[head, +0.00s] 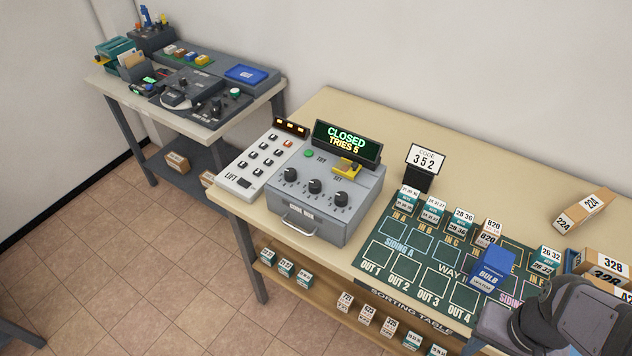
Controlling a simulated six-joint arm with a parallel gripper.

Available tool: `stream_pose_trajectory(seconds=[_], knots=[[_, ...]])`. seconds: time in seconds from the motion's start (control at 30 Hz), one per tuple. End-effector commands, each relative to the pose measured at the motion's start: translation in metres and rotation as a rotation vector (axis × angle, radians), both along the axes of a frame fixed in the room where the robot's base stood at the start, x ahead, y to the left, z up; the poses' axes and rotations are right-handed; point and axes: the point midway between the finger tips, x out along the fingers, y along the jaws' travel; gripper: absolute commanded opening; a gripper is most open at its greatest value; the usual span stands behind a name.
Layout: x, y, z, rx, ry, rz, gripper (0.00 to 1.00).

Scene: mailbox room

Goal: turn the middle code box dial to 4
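The grey code box (325,215) stands on the sorting table, left of the middle of the head view. Three black dials sit on its sloped top: a left dial (290,174), the middle dial (315,186) and a right dial (341,198). The dial pointers and number marks are too small to read. Its display (346,141) reads "CLOSED" and "TRIES 5". A yellow part (348,166) and a green button (309,153) sit below the display. Part of my arm shows at the bottom right, well away from the box. I cannot make out my gripper's fingers.
A white lift keypad (262,162) stands left of the box. A code card (426,158) reading "352" stands to its right. The green sorting mat (376,254) holds small labelled boxes and a blue bulb box (492,268). A side table (257,95) stands at the back left.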

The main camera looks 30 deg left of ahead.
Motion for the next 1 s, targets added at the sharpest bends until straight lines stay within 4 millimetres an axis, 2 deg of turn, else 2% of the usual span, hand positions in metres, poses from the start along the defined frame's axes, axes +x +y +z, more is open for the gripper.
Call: stream_pose_trajectory(seconds=[0.17,0.27,0.37,0.5,0.57,0.7,0.83,1.0], knots=[[0.022,0.011,0.007,0.011,-0.011,-0.072,0.43],[0.049,0.028,0.016,0.028,-0.023,-0.169,0.43],[0.084,0.055,0.027,0.056,-0.034,-0.305,0.43],[0.132,0.108,0.044,0.111,-0.035,-0.527,0.43],[0.149,0.135,0.05,0.138,-0.027,-0.624,0.43],[0.181,0.202,0.065,0.199,0.008,-0.846,0.43],[0.196,0.269,0.076,0.251,0.064,-1.044,0.43],[0.198,0.352,0.089,0.293,0.161,-1.274,0.43]])
